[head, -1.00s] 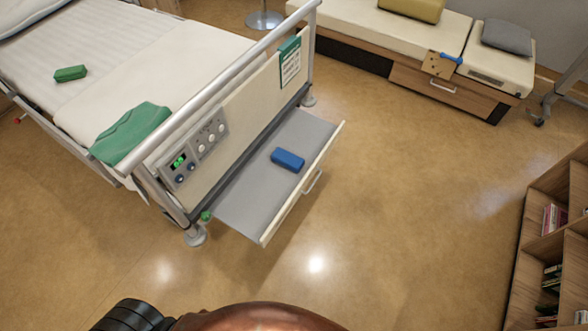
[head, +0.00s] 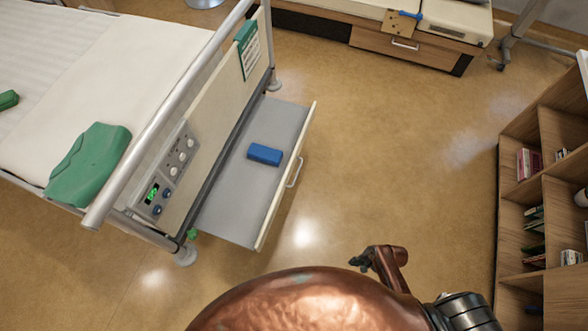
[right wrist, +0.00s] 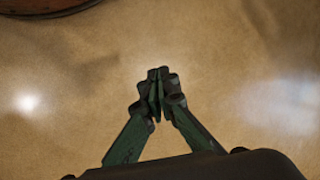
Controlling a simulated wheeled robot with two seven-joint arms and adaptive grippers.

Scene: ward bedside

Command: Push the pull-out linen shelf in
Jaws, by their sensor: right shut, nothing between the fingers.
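The pull-out linen shelf (head: 230,205) sticks out from the foot end of the bed in the head view. It has a grey top, a cream front panel and a metal handle (head: 295,172). A blue block-like item (head: 265,154) lies on it. My right gripper (head: 362,258) is below and to the right of the shelf in the head view, apart from it. In the right wrist view its fingers (right wrist: 158,78) are shut together, empty, over bare floor. My left gripper is not in view.
The bed's foot rail (head: 190,85) and control panel (head: 165,175) rise beside the shelf. A wooden bookcase (head: 512,215) stands at the right. A low bench with a drawer (head: 390,45) is at the back. The floor between shelf and bookcase is clear.

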